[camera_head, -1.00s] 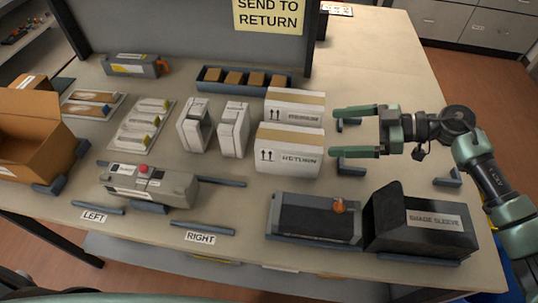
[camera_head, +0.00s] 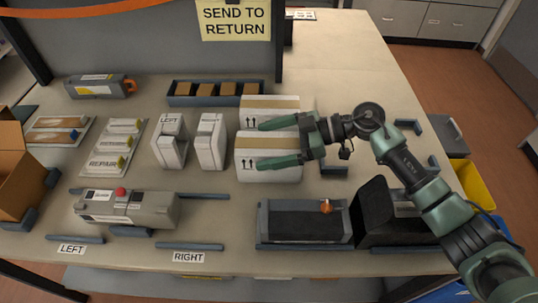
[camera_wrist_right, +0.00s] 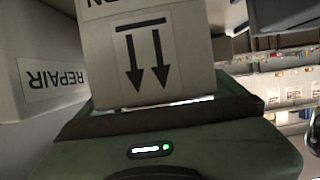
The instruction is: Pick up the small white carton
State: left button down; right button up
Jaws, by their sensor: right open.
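Two small white cartons with tan tape stand one behind the other at the middle of the table. The front carton (camera_head: 262,177) has black arrows; in the right wrist view its arrowed face (camera_wrist_right: 150,65) fills the middle, inverted. The back carton (camera_head: 272,102) is partly hidden by my arm; a carton marked REPAIR (camera_wrist_right: 45,50) shows at left in the wrist view. My right gripper (camera_head: 262,144) is open, one finger across the front carton, the other near the gap between the cartons. Whether it touches is unclear. My left gripper is not in view.
White upright units marked LEFT (camera_head: 168,145) and RIGHT (camera_head: 210,143) stand close left of the cartons. A grey printer-like unit (camera_head: 125,208), a dark tray (camera_head: 303,238) and a black sleeve box (camera_head: 373,213) lie nearer. The table's far right is clear.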

jog(key=c, duration=1.9)
grip_shut()
jog(key=shift+r, duration=0.1)
